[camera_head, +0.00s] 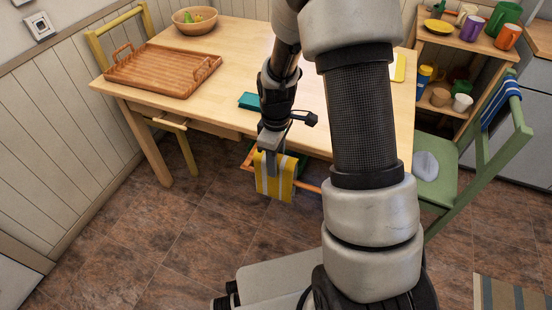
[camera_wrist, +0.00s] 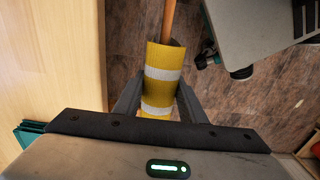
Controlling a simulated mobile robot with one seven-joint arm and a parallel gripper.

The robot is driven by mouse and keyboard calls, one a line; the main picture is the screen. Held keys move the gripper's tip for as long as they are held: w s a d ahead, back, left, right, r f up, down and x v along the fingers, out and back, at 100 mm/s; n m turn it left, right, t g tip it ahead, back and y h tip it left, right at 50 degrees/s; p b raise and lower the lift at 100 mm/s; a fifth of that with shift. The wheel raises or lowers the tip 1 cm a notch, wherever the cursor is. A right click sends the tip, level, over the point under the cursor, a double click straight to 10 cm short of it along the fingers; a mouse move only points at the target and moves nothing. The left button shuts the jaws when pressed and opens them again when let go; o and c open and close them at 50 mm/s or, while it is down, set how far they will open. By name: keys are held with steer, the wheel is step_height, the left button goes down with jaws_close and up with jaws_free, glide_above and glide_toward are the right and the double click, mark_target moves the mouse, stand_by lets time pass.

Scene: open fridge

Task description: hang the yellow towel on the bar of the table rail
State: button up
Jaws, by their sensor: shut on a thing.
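The yellow towel (camera_head: 274,177) with pale stripes hangs at the table's front edge, below my gripper (camera_head: 268,152). It also shows in the wrist view (camera_wrist: 163,62), folded into an arch between the two fingers of my gripper (camera_wrist: 160,92). My gripper is shut on the towel. The orange-brown bar of the table rail (camera_head: 308,187) shows on both sides of the towel in the head view. In the wrist view the bar (camera_wrist: 168,20) runs in under the towel's arch. The towel straddles the bar; whether it rests on it is hidden.
The wooden table (camera_head: 225,60) holds a tray (camera_head: 160,70), a bowl (camera_head: 195,20) and a teal item (camera_head: 249,101). A green chair (camera_head: 455,185) with a striped blue cloth (camera_head: 500,98) stands at the right. A shelf with cups (camera_head: 462,60) is behind it. The floor at left is clear.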

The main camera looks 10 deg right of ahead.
steer(key=shift+f+b, duration=2.5)
steer(key=shift+f, duration=1.4)
steer(key=o, duration=1.2)
steer(key=shift+c, duration=0.2)
